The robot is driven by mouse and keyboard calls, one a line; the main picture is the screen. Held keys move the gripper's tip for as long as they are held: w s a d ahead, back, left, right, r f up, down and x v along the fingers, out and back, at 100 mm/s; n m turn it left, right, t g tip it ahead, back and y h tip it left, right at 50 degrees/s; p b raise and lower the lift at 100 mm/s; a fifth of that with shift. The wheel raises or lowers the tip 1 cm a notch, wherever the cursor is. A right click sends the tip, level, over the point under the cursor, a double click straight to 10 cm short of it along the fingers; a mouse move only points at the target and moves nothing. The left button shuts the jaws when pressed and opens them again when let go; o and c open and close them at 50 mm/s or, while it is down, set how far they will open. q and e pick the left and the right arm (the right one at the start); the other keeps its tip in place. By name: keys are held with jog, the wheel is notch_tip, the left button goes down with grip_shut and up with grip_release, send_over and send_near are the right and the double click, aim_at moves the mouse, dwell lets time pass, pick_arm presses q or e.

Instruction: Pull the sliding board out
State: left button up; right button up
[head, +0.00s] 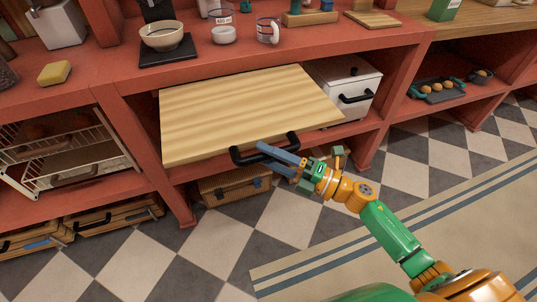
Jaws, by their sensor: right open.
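The sliding board (240,110) is a pale striped wooden panel. It juts out from under the red counter, in the bay at the middle of the head view. A black bar handle (236,155) is on its front edge. My right gripper (268,153) is at the right part of this handle, its blue-grey fingers pointing left and overlapping the bar in the picture. The fingers are apart; whether they touch the handle cannot be told. My left gripper is not in view.
A white box (357,92) with a black handle stands right of the board. A wicker basket (235,187) sits below. A bowl (161,36), a glass jug (268,31) and a yellow sponge (54,73) are on the counter. The checkered floor (235,235) in front is clear.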

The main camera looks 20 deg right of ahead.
jog(key=b+v, duration=0.1)
jog(key=v, duration=0.6)
jog(key=shift+b, duration=0.3)
jog(key=shift+s+d, duration=0.1)
